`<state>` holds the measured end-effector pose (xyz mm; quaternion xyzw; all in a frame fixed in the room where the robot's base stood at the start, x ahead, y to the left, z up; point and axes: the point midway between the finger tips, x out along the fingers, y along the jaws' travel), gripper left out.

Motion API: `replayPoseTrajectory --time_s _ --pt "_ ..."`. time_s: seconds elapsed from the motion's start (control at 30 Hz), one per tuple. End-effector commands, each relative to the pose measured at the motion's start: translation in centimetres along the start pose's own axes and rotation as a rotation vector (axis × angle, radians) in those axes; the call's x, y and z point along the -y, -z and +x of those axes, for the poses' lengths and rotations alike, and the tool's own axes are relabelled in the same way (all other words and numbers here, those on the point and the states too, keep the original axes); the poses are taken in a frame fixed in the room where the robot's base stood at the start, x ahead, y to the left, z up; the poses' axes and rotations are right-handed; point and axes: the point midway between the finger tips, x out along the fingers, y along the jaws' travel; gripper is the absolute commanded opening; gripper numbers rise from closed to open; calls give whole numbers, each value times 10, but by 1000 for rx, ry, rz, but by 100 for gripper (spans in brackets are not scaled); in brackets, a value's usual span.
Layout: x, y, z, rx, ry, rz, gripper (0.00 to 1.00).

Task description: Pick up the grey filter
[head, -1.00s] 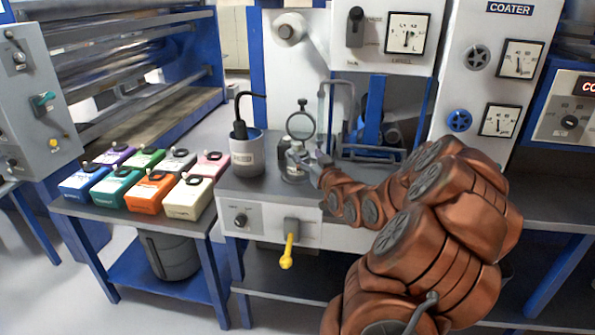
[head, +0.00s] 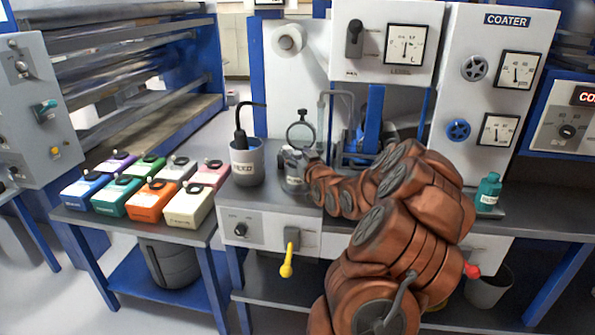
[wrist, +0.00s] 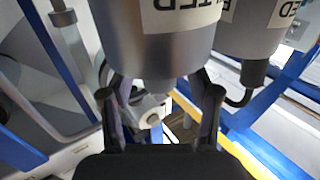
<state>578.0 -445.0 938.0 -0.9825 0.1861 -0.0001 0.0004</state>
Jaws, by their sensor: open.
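The grey filter (head: 294,170) is a small grey cylinder with a pale label, upright on the coater's bench under a ring-shaped gauge. In the wrist view a large grey cylinder with an upside-down label, seemingly the filter (wrist: 165,45), fills the top middle. My gripper (wrist: 160,92) is open, one finger to each side of the cylinder's narrower lower end in the picture. I cannot tell whether the fingers touch it. In the head view my gripper (head: 309,160) is mostly hidden, close to the filter's right side.
A grey labelled pot (head: 246,165) with a black cable stands just left of the filter. Coloured boxes (head: 150,200) fill the left table. A teal bottle (head: 488,191) stands on the bench at right. A yellow lever (head: 287,262) hangs at the bench front.

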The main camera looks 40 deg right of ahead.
Motion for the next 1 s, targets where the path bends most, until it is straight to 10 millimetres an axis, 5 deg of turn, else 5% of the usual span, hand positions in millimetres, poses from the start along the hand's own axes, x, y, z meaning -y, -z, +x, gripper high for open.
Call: replayPoseTrajectory --time_s 0.27,0.87,1.0 --pt "0 0 2 0 0 0 61" --pt "0 0 2 0 -1 -1 0" --pt "0 0 2 0 -1 -1 0"
